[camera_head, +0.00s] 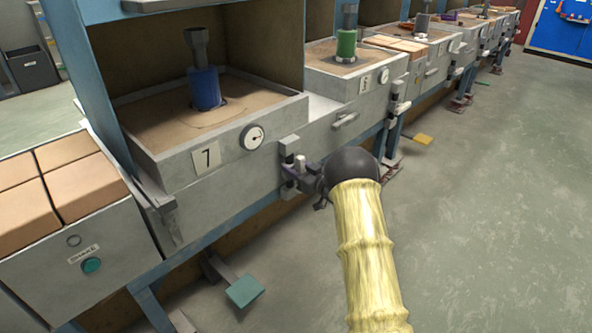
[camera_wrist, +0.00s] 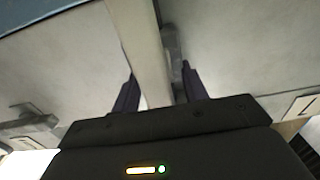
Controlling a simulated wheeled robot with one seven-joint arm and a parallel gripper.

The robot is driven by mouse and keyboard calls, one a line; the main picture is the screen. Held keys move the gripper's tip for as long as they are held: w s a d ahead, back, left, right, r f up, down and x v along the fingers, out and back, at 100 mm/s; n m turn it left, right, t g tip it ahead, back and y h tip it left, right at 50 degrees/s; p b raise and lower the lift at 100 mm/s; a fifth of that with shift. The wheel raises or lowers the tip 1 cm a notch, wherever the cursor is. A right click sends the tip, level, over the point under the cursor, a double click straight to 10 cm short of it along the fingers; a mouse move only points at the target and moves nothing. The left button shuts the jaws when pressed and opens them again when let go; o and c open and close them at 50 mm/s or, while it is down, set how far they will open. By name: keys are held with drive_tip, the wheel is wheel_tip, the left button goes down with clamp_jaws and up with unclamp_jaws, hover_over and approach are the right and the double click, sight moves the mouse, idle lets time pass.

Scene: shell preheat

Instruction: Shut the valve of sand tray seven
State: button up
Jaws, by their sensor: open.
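Sand tray seven (camera_head: 175,172) is a grey box of sand with a "7" plate (camera_head: 207,158) and a round gauge (camera_head: 252,137) on its front. A small grey fitting, apparently its valve (camera_head: 289,147), sits on the front at the tray's right end. My gripper (camera_head: 303,178) is open right at this fitting, which it partly hides. In the wrist view my gripper (camera_wrist: 160,88) has its two dark fingers apart, with a pale bar and a grey piece (camera_wrist: 171,45) showing between and beyond them. I cannot tell whether the fingers touch the fitting, nor the valve's position.
A blue cylinder (camera_head: 205,90) with a grey top stands in the sand. A teal pedal (camera_head: 244,291) is low under the tray. More trays, one with a green cylinder (camera_head: 346,45), run to the back right. The floor (camera_head: 490,180) at right is clear.

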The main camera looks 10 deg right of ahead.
clamp_jaws()
